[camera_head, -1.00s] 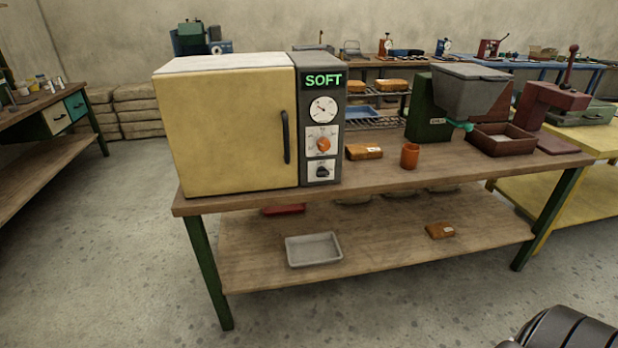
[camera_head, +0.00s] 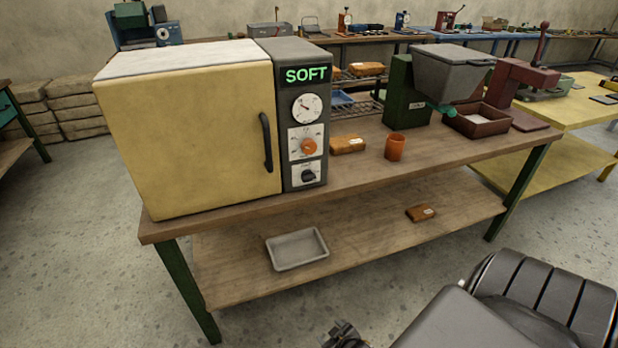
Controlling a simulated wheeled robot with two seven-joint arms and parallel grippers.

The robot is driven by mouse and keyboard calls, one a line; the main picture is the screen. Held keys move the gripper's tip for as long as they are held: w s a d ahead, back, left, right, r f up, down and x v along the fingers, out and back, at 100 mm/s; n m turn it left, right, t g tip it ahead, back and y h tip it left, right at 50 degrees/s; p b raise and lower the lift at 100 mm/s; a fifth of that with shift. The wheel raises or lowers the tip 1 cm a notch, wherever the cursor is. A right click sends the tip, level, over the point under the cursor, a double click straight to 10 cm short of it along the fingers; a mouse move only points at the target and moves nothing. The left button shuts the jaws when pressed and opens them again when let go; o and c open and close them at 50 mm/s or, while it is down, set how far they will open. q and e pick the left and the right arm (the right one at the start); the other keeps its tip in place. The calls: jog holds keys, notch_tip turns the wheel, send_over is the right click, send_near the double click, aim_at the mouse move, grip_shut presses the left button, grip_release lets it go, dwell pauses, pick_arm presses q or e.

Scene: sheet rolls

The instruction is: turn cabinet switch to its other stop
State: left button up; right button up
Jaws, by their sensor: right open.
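The cabinet (camera_head: 190,135) is a yellow box with a grey top and a dark grey control panel, standing on the left of the wooden bench. Its black switch (camera_head: 309,177) sits on a white plate low on the panel. An orange dial (camera_head: 309,147) is above it, then a round gauge (camera_head: 306,108) and a green "SOFT" display (camera_head: 306,74). The cabinet door is shut, with a black handle (camera_head: 266,142). My right gripper (camera_head: 344,335) shows only partly at the bottom edge, open, low in front of the bench and apart from the switch. My left gripper is out of view.
On the bench top (camera_head: 370,172) stand an orange cup (camera_head: 395,147), a brown packet (camera_head: 347,145) and a green machine with a grey hopper (camera_head: 445,75). A grey tray (camera_head: 297,249) lies on the lower shelf. Floor in front is clear.

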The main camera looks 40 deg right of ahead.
jog(key=w+d+r+m+t+h+p, duration=0.1)
jog(key=w+d+r+t, duration=0.15)
jog(key=w+r, duration=0.5)
jog(key=w+d+r+m+t+h, duration=0.1)
jog(key=w+r+t, duration=0.25)
jog(key=r, duration=0.65)
jog(key=m+t+h, duration=0.2)
jog(key=t+h, duration=0.1)
jog(key=t, duration=0.3)
send_near(310, 181)
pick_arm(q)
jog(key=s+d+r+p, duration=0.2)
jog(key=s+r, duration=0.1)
pick_arm(e)
jog(key=x, duration=0.9)
jog(key=shift+w+d+r, duration=0.1)
jog(key=shift+w+d, duration=0.05)
jog(key=shift+w, duration=0.1)
jog(key=shift+c, duration=0.3)
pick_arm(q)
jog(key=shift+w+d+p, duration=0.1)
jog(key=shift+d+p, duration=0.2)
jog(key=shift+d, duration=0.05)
pick_arm(e)
jog(key=c, duration=0.9)
